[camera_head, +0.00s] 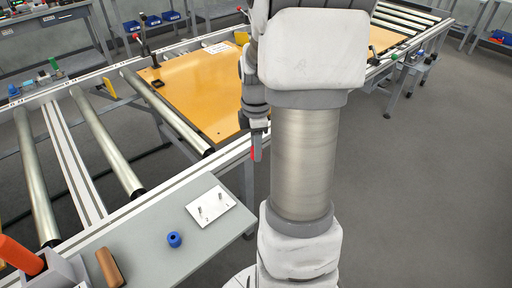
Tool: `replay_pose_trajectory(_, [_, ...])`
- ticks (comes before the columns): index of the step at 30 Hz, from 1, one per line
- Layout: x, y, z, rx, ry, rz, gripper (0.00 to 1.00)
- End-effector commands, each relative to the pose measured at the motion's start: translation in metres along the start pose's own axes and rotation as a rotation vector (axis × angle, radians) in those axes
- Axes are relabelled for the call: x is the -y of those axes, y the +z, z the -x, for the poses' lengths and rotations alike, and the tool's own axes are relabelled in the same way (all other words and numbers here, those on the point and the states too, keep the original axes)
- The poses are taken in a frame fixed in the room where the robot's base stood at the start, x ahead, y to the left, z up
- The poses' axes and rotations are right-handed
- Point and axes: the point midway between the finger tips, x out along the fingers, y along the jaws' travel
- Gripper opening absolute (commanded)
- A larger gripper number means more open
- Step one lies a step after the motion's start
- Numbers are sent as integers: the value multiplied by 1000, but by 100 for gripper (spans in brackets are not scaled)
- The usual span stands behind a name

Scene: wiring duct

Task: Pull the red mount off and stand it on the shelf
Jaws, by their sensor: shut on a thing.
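My gripper (258,146) points down in the middle of the view, beside the conveyor's near rail, mostly hidden by my own arm. It is shut on the red mount (252,153), of which only a small red sliver shows at the fingers. Whether the mount still touches anything behind the arm cannot be told. The grey shelf (150,243) is at the lower left, below and left of the gripper.
An orange board (200,90) lies on the roller conveyor behind.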

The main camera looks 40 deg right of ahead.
Motion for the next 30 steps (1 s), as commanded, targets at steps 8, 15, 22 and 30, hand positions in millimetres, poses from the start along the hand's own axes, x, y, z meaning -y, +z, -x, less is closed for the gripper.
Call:
replay_pose_trajectory(8, [0, 0, 14, 0, 1, 0, 0])
replay_pose_trajectory(15, [0, 0, 23, 0, 1, 0, 0])
replay_pose_trajectory(22, [0, 0, 32, 0, 1, 0, 0])
replay_pose_trajectory(30, [0, 0, 43, 0, 1, 0, 0])
